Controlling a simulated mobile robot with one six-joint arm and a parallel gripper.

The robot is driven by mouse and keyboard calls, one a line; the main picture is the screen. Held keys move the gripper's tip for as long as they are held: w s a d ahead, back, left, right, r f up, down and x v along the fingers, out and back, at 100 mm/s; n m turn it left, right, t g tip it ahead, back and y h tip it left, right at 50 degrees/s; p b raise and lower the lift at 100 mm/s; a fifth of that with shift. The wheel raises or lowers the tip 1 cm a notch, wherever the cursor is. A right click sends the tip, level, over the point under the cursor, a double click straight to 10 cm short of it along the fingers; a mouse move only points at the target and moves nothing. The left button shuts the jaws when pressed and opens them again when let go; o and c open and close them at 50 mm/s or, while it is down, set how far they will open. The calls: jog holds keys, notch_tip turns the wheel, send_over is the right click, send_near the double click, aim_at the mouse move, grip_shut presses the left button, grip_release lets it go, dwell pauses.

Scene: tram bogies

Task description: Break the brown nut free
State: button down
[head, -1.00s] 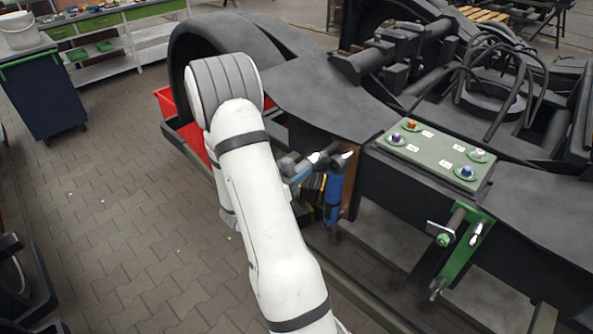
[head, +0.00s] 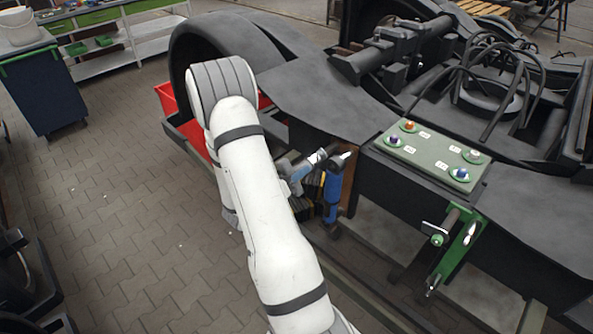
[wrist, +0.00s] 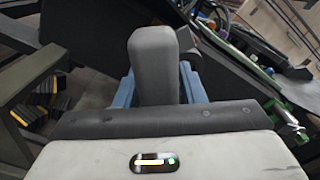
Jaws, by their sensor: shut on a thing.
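A green plate (head: 430,158) on the dark bogie frame carries several coloured nuts with small white labels. The orange-brown nut (head: 409,126) sits at its far left corner. A purple-blue nut (head: 394,140), a pale nut (head: 474,156) and a blue nut (head: 461,174) sit at the other corners. My gripper (head: 297,178) is left of the plate, apart from it, beside the bogie's side. In the wrist view its blue fingers are shut on a dark grey tool handle (wrist: 155,65). The tool's far end is hard to make out.
A green bracket (head: 458,250) juts from the bogie's side below the plate. A red bin (head: 167,98) lies behind my arm. Paved floor (head: 120,210) at left is clear.

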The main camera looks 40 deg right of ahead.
jog(key=shift+a, duration=0.1)
jog(key=shift+s+a, duration=0.15)
jog(key=shift+a, duration=1.3)
jog(key=shift+s+a, duration=0.1)
jog(key=shift+a, duration=1.35)
jog(key=shift+w+b, duration=0.1)
jog(key=shift+b, duration=0.2)
